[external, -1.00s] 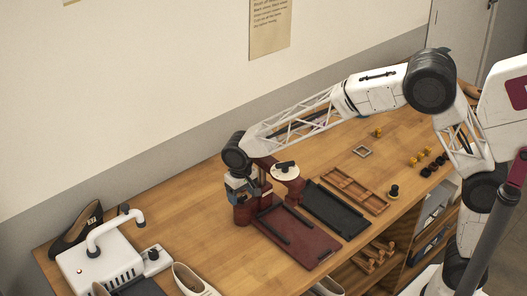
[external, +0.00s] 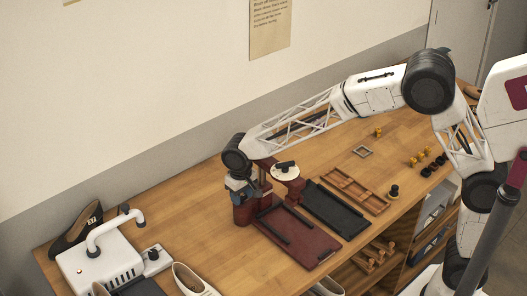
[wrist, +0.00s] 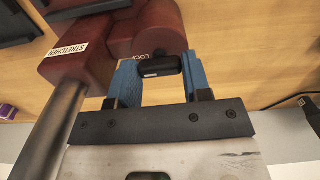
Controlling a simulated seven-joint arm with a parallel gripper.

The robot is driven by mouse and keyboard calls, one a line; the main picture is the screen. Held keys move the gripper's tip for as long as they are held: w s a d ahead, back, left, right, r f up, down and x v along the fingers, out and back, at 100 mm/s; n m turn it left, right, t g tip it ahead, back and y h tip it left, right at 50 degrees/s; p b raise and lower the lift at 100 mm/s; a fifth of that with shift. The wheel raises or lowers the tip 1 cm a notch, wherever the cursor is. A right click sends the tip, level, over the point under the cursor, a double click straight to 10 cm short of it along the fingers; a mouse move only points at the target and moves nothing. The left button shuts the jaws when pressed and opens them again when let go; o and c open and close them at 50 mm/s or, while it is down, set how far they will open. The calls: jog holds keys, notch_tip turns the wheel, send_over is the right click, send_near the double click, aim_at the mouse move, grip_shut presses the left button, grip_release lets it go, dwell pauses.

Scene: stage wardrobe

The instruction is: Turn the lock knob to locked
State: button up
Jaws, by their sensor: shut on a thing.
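The dark red shoe stretcher (external: 242,213) stands on the bench and shows close up in the wrist view (wrist: 75,50), with a "STRETCHER" label. In the wrist view the black lock knob (wrist: 152,69) is a short bar in front of a rounded red housing (wrist: 150,30) with partly hidden "LOC" lettering. My gripper (wrist: 159,68) has its blue fingers closed on the knob's two ends. In the external view my gripper (external: 240,186) is at the stretcher; the knob is hidden there. I cannot read the knob's setting.
A white disc with a black handle (external: 285,171) stands close behind. A white machine with a curved pipe (external: 100,265) is at the left.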

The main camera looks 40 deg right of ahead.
aim_at(242, 197)
jog(key=shift+n, duration=0.3)
jog(key=o, duration=0.9)
jog(key=shift+r, duration=3.95)
